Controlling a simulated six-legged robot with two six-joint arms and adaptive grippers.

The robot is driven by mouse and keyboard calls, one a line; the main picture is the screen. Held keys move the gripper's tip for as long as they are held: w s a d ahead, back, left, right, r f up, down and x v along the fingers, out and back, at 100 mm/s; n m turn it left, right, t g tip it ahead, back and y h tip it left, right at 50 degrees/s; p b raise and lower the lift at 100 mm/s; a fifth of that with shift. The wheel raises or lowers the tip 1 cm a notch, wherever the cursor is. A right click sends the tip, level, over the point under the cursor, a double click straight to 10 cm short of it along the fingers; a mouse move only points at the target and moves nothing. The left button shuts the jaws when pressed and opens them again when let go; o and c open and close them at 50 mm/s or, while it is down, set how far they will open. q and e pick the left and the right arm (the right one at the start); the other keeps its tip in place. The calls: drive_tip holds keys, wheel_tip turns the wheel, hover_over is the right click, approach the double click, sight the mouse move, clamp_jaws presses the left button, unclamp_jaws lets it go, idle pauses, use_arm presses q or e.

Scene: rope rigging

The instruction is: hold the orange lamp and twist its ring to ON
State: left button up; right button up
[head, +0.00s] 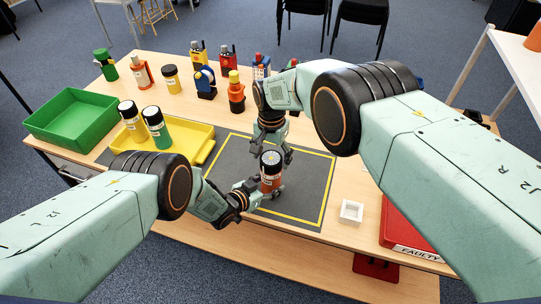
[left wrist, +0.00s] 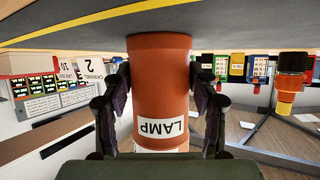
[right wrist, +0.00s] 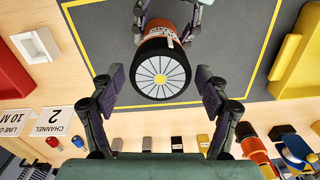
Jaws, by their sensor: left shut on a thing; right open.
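The orange lamp (head: 270,184) stands upright on the grey mat. It has a black ring near its top and a pale spoked face with a yellow centre. My left gripper (head: 266,190) is shut on its orange body; in the left wrist view the body (left wrist: 160,75) sits between the fingers, with an upside-down LAMP label. My right gripper (head: 272,150) is open at the lamp's top. In the right wrist view the black ring (right wrist: 150,50) lies ahead of the open fingers (right wrist: 160,88), apart from them. The ring's setting is too small to read.
A yellow tray (head: 200,138) with two jars on its edge and a green tray (head: 70,122) lie left. A small white box (head: 351,211) and a red FAULTY bin (head: 405,235) lie right. Several tools and bottles stand along the back. The mat around the lamp is clear.

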drive_tip(key=m, duration=0.3)
drive_tip(key=shift+c, duration=0.5)
drive_tip(key=c, duration=0.7)
drive_tip(key=n, duration=0.5)
drive_tip(key=shift+c, duration=0.2)
drive_tip(key=n, duration=0.5)
drive_tip(key=o, duration=0.8)
drive_tip(key=shift+o, duration=0.2)
